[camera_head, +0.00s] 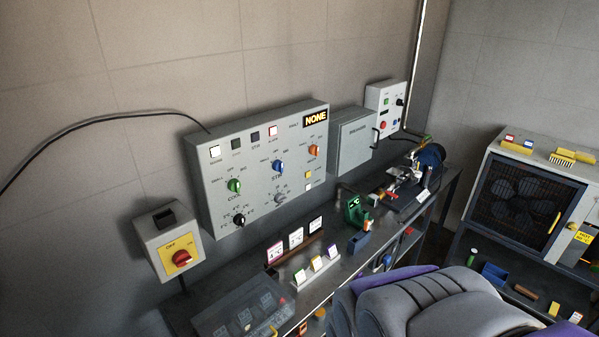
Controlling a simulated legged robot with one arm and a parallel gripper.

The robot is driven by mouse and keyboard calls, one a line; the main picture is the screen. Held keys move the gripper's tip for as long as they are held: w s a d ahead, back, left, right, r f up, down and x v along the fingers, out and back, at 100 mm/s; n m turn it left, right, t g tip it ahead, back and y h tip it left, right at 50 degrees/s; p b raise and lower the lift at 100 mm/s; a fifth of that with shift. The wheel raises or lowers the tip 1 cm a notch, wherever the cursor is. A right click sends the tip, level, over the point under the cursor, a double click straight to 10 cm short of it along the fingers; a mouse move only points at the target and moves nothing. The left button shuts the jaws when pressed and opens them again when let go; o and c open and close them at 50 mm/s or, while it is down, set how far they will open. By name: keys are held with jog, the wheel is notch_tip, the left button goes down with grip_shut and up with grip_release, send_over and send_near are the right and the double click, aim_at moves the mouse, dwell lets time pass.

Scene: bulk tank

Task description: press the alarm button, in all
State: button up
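A grey control panel (262,204) hangs on the wall at left of centre, with a sign reading NONE (315,119) at its top right. Along its top are a lit white square (214,151), two dark squares and a red-edged pale square (272,131); the small captions are hard to read. Two small square buttons, one yellowish (308,174) and one white (308,187), sit at its lower right. Which of these is the alarm button I cannot tell. Green, blue and orange knobs are on the panel. My gripper is not in view.
A switch box with a red knob (181,258) is at left. A closed grey box (350,145) and a small box with a red button (382,125) are to the right. The bench (345,262) below holds cards and a green tool. A fan cabinet (520,195) stands at far right.

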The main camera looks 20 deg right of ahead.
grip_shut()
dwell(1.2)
